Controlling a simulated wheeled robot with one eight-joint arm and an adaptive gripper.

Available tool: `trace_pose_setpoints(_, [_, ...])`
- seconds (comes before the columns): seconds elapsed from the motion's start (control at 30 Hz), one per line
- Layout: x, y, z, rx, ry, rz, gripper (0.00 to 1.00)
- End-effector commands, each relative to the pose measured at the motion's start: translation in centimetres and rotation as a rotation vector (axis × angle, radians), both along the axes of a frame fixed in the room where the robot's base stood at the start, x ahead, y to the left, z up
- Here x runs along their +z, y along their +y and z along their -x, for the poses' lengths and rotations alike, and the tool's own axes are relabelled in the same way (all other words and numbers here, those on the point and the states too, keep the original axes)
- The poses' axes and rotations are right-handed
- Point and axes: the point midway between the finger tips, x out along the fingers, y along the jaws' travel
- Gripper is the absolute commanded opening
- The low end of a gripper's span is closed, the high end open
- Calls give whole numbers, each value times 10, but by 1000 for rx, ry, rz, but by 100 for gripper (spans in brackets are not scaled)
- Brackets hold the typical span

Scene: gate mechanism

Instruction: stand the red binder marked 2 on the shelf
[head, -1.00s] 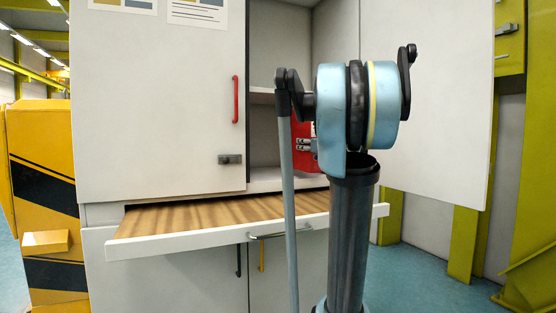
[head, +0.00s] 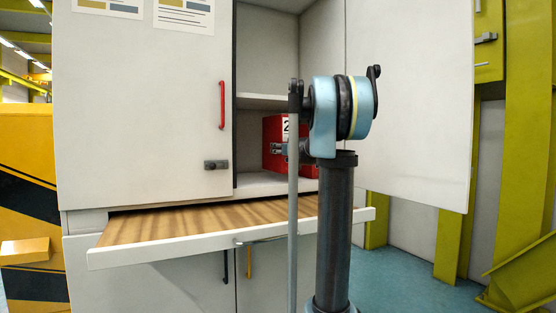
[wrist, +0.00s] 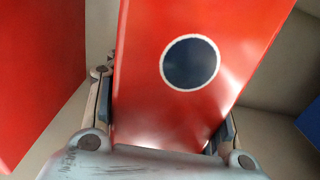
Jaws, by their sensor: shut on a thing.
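The red binder (head: 272,139) shows a white label with a 2 and is inside the open cabinet bay, partly hidden by my arm. In the wrist view a red binder (wrist: 160,50) with a dark round spot ringed in white lies between the two fingers. My gripper (wrist: 168,115) is shut on it, one finger at each side. The binder appears tilted in that view. In the head view my gripper (head: 278,149) is small and partly covered by my arm. The shelf board (head: 262,101) runs above the binder; the bay floor (head: 255,184) is below it.
Another red surface (wrist: 35,70) fills the left of the wrist view, and a blue object (wrist: 310,122) shows at its right edge. The left cabinet door (head: 150,100) is closed; the right door (head: 410,90) stands open. A wood-topped pull-out board (head: 200,222) juts out below.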

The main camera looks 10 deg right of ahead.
Motion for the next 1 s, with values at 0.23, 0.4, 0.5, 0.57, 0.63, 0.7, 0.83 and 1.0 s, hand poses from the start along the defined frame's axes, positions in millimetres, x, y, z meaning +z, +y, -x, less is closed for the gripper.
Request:
trace_pose_setpoints(0.23, [-17, 4, -9, 1, 0, 0, 0])
trace_pose_setpoints(0.4, [-34, 4, -8, 2, 0, -1, 0])
trace_pose_setpoints(0.5, [-35, 4, -8, 2, 0, -1, 0])
trace_pose_setpoints(0.57, [-35, 4, -8, 2, 0, -1, 0])
trace_pose_setpoints(0.63, [-35, 4, -8, 2, 0, -1, 0])
trace_pose_setpoints(0.7, [-36, 4, -8, 2, 0, -1, 0])
trace_pose_setpoints(0.83, [-36, 5, -8, 2, 0, 0, 70])
trace_pose_setpoints(1.0, [-36, 5, -8, 2, 0, 0, 70])
